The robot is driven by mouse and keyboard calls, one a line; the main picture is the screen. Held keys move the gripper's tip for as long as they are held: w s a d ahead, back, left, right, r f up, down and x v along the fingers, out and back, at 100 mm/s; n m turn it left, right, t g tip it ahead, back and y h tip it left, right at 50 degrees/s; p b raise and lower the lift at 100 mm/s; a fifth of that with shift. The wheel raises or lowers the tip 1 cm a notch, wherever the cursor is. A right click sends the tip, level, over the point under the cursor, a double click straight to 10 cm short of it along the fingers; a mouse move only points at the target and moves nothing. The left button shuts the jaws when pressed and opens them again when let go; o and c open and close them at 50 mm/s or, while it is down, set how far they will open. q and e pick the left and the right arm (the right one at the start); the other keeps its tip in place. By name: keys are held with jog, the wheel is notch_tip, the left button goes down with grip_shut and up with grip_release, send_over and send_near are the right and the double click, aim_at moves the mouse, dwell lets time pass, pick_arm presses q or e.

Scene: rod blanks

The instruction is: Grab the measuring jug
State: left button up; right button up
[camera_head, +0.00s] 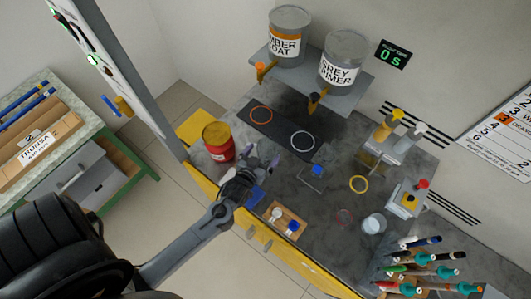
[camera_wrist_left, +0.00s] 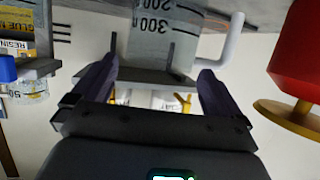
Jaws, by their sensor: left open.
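The measuring jug (camera_wrist_left: 165,35) shows in the left wrist view at top centre, pale and clear, with volume marks and a pale handle (camera_wrist_left: 232,38) on its right. It lies beyond and between the open fingers of my left gripper (camera_wrist_left: 157,72), which hold nothing. In the head view my left gripper (camera_head: 263,162) is over the bench's near left part, right of a red can (camera_head: 218,148). A pale vessel (camera_head: 375,224) stands on the bench's right side in the head view; I cannot tell if it is the jug. My right gripper is not in view.
Two paint cans, amber (camera_head: 288,45) and grey (camera_head: 343,65), stand on a raised shelf. A small wooden tray (camera_head: 290,232) sits at the bench's near edge. Several pens or brushes (camera_head: 425,265) crowd the lower right.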

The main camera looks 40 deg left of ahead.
aim_at(272, 140)
pick_arm(q)
jog(key=shift+x, duration=2.35)
jog(key=shift+a, duration=0.1)
jog(key=shift+c, duration=0.2)
jog(key=c, duration=0.9)
jog(key=shift+r, duration=0.1)
jog(key=shift+c, duration=0.2)
